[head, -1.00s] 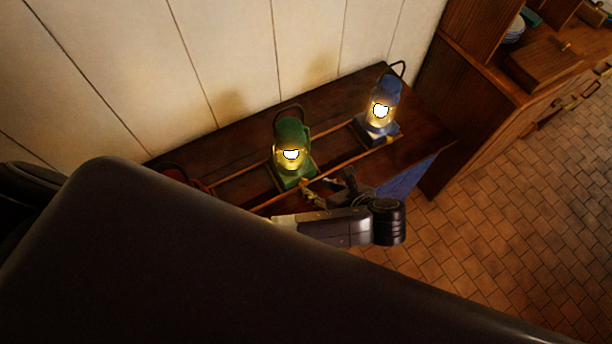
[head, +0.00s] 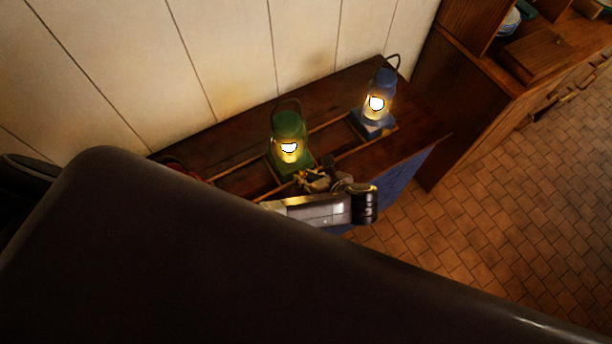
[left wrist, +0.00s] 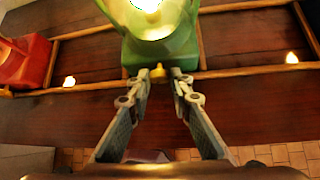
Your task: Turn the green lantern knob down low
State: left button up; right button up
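The green lantern (head: 289,135) stands upright and lit on the dark wooden table, in a wooden rail frame. In the left wrist view the green lantern (left wrist: 160,45) fills the top centre. A small yellow knob (left wrist: 158,71) shows low on its front. My left gripper (head: 304,178) is close in front of the lantern's base. In the left wrist view the left gripper (left wrist: 159,73) has its fingertips apart, one on each side of the knob, with small gaps showing. Whether they touch it cannot be told. My right gripper is not in view.
A lit blue lantern (head: 376,105) stands to the right on the same table (head: 335,85). A red lantern (left wrist: 22,62) is to the left, mostly hidden in the head view. A wooden cabinet (head: 470,110) stands right of the table. Tiled floor lies open at right.

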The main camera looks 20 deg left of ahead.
pick_arm(q)
grip_shut()
jog(key=shift+s+a+n+t+h, duration=0.15)
jog(key=shift+n+t+h, duration=0.15)
jog(key=shift+t+h, duration=0.15)
jog(key=shift+s+a+n+t+h, duration=0.1)
jog(key=shift+n+t+h, duration=0.25)
jog(key=shift+t, duration=0.2)
jog(key=shift+s+f+n+t+h, duration=0.1)
jog(key=shift+s+n+t+h, duration=0.05)
jog(key=shift+n+t+h, duration=0.8)
jog(key=shift+t, duration=0.25)
jog(key=o, duration=0.6)
grip_release()
jog(key=shift+o, duration=0.2)
